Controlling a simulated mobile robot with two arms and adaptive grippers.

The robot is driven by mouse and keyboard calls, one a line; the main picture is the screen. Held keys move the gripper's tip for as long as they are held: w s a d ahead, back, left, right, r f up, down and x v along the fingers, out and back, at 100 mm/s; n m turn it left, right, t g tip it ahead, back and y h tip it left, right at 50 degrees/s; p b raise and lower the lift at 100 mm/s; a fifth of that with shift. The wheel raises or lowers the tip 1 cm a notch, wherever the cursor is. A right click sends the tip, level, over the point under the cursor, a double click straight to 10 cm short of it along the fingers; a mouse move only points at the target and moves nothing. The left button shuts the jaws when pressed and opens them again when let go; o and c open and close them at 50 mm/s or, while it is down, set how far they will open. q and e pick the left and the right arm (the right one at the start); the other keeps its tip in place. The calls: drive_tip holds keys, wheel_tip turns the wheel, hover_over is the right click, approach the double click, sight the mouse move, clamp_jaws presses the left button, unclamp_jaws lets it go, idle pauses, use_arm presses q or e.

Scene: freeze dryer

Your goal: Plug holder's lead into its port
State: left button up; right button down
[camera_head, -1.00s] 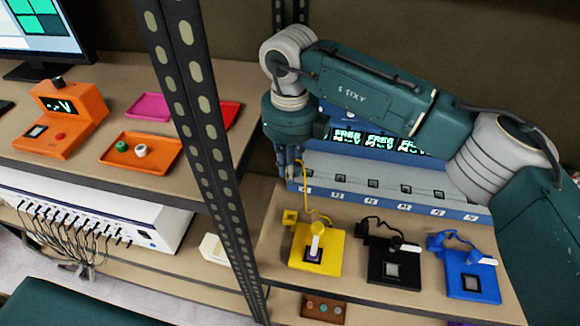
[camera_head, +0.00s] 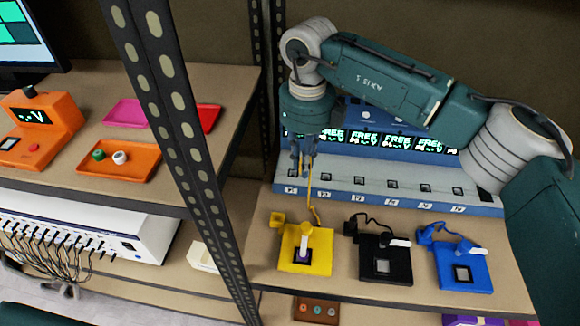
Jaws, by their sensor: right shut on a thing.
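A yellow holder (camera_head: 320,262) lies on the shelf with a white-topped vial standing in its dark square. Its yellow lead (camera_head: 312,200) loops up from the holder to my right gripper (camera_head: 303,165). The gripper points down, shut on the lead's end, and largely hides the plug. It hangs in front of a blue-and-white unit (camera_head: 400,197) with a row of small dark ports. In the picture it lies between the leftmost port (camera_head: 292,173) and the second port (camera_head: 326,177). I cannot tell its height above them. My left gripper is out of view.
A black holder (camera_head: 382,270) and a blue holder (camera_head: 463,280) with their own leads lie right of the yellow one. Several displays on the unit read FREE. A perforated metal post (camera_head: 190,140) stands left of the unit.

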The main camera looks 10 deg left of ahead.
drive_tip(key=shift+w+d, duration=0.3)
drive_tip(key=shift+d, duration=0.25)
drive_tip(key=w+d, duration=0.4)
drive_tip(key=d, duration=0.3)
drive_tip(key=shift+w+b, duration=0.2)
drive_tip(key=shift+b, duration=0.15)
drive_tip(key=w+d, duration=0.4)
drive_tip(key=d, duration=0.2)
drive_tip(key=shift+w+d+p, duration=0.2)
drive_tip(key=shift+d+p, duration=0.1)
drive_tip(key=shift+d, duration=0.05)
drive_tip(key=shift+f, duration=0.1)
